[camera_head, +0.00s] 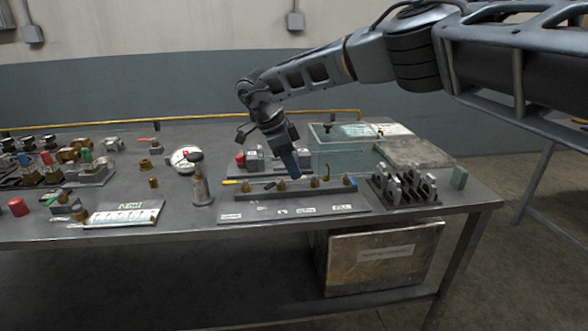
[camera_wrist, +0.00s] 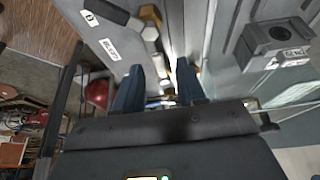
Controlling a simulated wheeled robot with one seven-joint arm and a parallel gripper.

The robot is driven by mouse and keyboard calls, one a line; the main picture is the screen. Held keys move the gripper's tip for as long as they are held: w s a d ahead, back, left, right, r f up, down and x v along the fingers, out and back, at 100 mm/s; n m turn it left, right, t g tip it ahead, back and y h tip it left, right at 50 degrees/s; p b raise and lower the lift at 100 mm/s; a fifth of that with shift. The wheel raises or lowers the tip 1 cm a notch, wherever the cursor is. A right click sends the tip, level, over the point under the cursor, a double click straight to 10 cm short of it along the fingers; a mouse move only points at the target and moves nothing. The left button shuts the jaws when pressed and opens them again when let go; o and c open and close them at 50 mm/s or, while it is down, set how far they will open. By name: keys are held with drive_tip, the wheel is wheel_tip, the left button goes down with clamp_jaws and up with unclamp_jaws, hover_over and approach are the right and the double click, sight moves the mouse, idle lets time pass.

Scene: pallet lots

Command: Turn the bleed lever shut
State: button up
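A dark valve manifold (camera_head: 290,192) lies on the workbench, with brass fittings and small coloured handles along it. A yellow handle (camera_head: 229,182) is at its left end and a blue one (camera_head: 350,183) at its right. Labels along its front are too small to read, so I cannot tell which is the bleed lever. My gripper (camera_head: 293,170) points down over the middle of the manifold. In the wrist view my gripper (camera_wrist: 160,72) has its two fingers apart. A silver stem with a brass fitting (camera_wrist: 150,15) shows beyond them; contact is unclear.
A clear tank (camera_head: 340,150) stands behind the manifold on the right. A rack of grey parts (camera_head: 403,190) stands to the right. A grey cylinder (camera_head: 202,187) and a white-and-red round object (camera_head: 185,157) are to the left. The bench front is mostly clear.

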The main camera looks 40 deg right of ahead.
drive_tip(key=v, duration=0.6)
drive_tip(key=shift+a+r, duration=0.1)
drive_tip(key=shift+r, duration=0.1)
